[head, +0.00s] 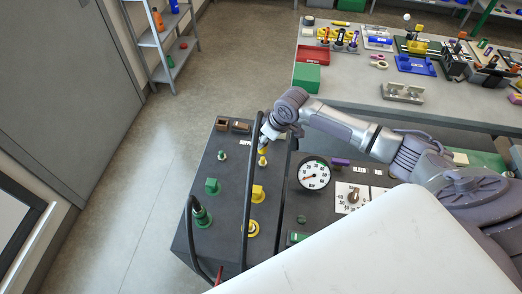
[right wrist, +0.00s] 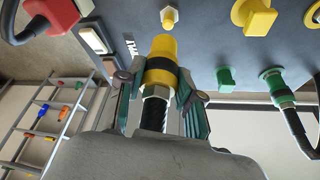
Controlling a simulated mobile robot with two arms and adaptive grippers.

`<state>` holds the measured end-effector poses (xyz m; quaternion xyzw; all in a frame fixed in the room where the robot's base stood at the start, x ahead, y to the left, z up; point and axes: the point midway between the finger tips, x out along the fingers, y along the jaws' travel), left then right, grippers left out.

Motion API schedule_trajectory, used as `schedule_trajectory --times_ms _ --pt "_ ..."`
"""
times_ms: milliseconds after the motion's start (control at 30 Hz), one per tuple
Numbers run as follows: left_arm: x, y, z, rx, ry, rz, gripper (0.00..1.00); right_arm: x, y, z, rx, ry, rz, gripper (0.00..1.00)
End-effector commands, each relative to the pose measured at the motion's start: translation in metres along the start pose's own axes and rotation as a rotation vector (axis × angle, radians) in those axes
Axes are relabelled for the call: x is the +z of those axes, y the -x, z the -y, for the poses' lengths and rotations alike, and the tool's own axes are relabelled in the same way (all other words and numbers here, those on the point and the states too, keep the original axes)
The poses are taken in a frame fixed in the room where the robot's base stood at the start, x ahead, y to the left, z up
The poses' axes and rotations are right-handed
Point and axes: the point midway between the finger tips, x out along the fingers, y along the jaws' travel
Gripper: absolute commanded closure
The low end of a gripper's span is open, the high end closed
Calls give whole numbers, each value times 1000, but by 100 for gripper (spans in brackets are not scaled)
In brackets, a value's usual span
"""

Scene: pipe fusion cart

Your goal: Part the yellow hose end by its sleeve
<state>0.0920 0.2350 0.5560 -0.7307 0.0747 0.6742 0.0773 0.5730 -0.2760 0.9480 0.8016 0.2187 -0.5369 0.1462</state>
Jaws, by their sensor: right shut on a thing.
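The yellow hose end (right wrist: 162,46) has a black band, a metal hex nut and a black hose (right wrist: 153,115) below it. In the head view it shows as a small yellow piece (head: 263,150) at my right gripper (head: 266,139). In the right wrist view the right gripper's fingers (right wrist: 160,75) close around it at the black band. Its yellow front points at a pale yellow nipple (right wrist: 169,16) on the dark panel; a small gap seems to show between them. The nipple also shows in the head view (head: 262,161). My left gripper is not in view.
The cart panel carries a yellow valve knob (head: 258,193), a yellow round port (head: 251,228), a green knob (head: 212,186) and a green hose end (head: 201,215). A gauge (head: 314,174) stands to the right. A workbench (head: 345,92) with tools lies behind.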

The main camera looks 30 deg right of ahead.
Motion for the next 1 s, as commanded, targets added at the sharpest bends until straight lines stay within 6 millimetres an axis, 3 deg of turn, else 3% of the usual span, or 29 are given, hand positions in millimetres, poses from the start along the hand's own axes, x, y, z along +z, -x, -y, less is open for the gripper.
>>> schedule_trajectory --times_ms 633,1000 --pt "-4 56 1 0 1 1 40 -22 53 0 0 0 -2 100" --pt "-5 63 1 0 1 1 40 -32 75 0 0 0 -3 100"
